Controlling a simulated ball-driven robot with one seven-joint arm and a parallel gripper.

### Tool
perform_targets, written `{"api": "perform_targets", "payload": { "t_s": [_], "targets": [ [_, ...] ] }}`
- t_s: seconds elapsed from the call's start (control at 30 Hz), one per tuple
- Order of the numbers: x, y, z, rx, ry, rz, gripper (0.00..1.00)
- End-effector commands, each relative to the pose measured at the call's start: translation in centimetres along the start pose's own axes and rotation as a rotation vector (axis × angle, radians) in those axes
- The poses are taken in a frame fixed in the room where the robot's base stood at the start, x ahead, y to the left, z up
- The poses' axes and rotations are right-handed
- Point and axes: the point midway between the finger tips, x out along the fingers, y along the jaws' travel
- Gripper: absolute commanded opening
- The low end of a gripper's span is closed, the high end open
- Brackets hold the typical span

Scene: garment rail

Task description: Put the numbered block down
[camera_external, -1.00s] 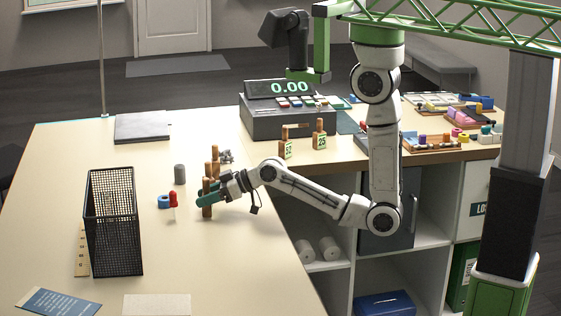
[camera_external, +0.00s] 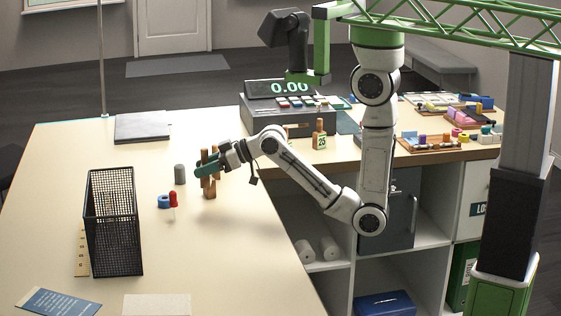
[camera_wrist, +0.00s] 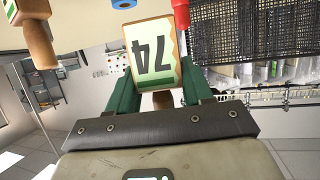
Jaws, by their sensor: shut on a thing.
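A numbered block (camera_wrist: 155,55) is between my gripper's green fingers in the wrist view. Wooden pegs (camera_external: 204,157) stand just behind the fingers. I cannot tell the gap under the held block.
A grey cylinder (camera_external: 180,174), a blue ring (camera_external: 163,202) and a red piece (camera_external: 173,199) lie just left. A black mesh basket (camera_external: 115,220) stands further left. A block marked 25 (camera_external: 319,140) stands before the till (camera_external: 285,122).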

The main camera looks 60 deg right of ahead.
Motion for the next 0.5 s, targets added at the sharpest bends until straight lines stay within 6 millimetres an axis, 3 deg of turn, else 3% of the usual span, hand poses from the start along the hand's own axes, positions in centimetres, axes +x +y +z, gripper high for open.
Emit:
{"api": "perform_targets", "payload": {
  "t_s": [0.27, 0.5],
  "targets": [
    [-0.5, 0.0, -1.2, -0.001, 0.002, 0.000, 0.20],
    [-2.0, 0.0, -5.1, -0.002, 0.007, 0.000, 0.20]
  ]
}}
